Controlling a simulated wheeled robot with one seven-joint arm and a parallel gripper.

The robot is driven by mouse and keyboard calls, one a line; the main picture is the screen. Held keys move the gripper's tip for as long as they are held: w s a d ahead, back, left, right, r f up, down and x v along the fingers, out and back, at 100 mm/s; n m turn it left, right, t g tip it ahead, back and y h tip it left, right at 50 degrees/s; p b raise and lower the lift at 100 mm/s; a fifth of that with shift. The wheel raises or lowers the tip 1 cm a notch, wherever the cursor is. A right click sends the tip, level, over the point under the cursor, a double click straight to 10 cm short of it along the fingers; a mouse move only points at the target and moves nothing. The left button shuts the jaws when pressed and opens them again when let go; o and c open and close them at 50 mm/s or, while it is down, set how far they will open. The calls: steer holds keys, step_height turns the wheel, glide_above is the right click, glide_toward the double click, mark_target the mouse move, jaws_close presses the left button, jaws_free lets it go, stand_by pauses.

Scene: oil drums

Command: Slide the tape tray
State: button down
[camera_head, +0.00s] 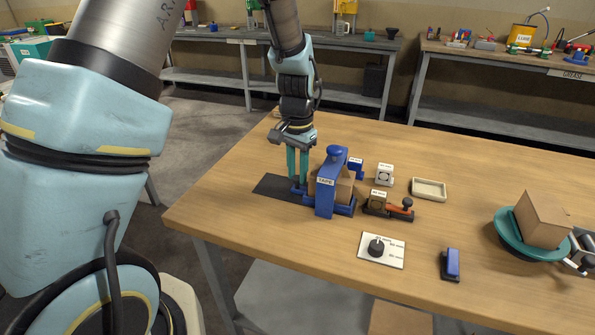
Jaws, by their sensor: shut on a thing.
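The blue tape tray (345,209) is on the wooden table, near its left end. A tall blue piece with a TAPE label (325,182) and a rounded knob on top stands at it, with a brown cardboard box partly hidden behind. My gripper (298,183) points straight down at the left end of the tray. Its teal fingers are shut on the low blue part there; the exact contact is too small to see.
A dark mat (270,187) lies left of the tray. Small blocks and an orange-handled tool (400,210) sit close on the right. A white knob plate (381,250), a blue switch (452,264), a cream dish (429,189) and a teal bowl (510,237) holding a box are farther right.

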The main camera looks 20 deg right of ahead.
stand_by(0.7)
steer(key=w+a, duration=0.4)
steer(key=a, duration=0.1)
steer(key=w+a, duration=0.4)
steer(key=w, duration=0.1)
steer(key=shift+w+a+r+b, duration=0.1)
steer(key=shift+w+a+b, duration=0.05)
steer(key=shift+a+b, duration=0.2)
steer(key=c, duration=0.9)
jaws_free()
steer(key=shift+w+a, duration=0.1)
step_height(320, 180, up, 11)
steer(key=shift+f+b, duration=0.15)
steer(key=shift+b, duration=1)
